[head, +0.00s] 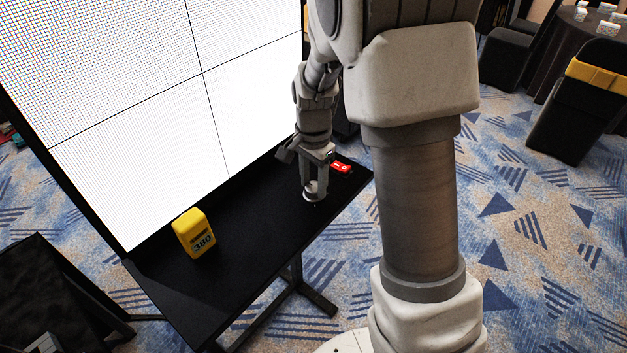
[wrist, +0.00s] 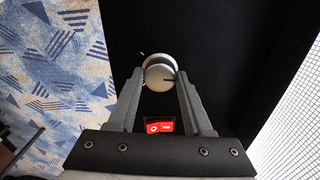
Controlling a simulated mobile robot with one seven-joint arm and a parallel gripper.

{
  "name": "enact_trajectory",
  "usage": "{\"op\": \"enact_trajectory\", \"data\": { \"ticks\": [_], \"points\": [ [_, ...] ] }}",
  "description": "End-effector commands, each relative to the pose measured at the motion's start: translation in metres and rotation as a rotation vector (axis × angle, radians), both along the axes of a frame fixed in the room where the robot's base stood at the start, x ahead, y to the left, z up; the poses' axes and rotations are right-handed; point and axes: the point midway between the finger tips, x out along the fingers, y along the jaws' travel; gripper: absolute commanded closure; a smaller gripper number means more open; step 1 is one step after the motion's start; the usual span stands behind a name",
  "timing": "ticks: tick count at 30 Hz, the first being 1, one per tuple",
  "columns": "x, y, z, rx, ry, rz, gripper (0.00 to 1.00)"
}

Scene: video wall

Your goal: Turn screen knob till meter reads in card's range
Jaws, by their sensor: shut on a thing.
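My gripper (wrist: 161,78) is shut on the knob, one finger on each side. In the head view my gripper (head: 311,190) points down at the knob, which is partly hidden. A yellow block (head: 194,234) with dark print that looks like "380" stands on the table's near left part. A small red piece with white marks (head: 341,167) lies behind my gripper; it also shows between the fingers in the wrist view (wrist: 160,127).
A large lit white screen (head: 150,110) with dark seams stands along the table's far side. The black table top (head: 245,235) is clear between the yellow block and my gripper. Dark chairs (head: 590,105) stand on the patterned carpet at the right.

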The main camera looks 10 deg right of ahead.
Motion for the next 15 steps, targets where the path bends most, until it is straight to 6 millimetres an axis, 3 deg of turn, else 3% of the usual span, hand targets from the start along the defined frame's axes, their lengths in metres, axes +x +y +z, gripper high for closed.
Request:
{"op": "enact_trajectory", "data": {
  "ticks": [11,12,15],
  "points": [
    [0.0001,0.0001,-0.0002,0.0,0.0,-0.005,1.0],
    [0.0001,0.0001,-0.0002,0.0,0.0,-0.005,0.48],
    [0.0,0.0,-0.0002,0.0,0.0,-0.004,0.3]
  ]
}}
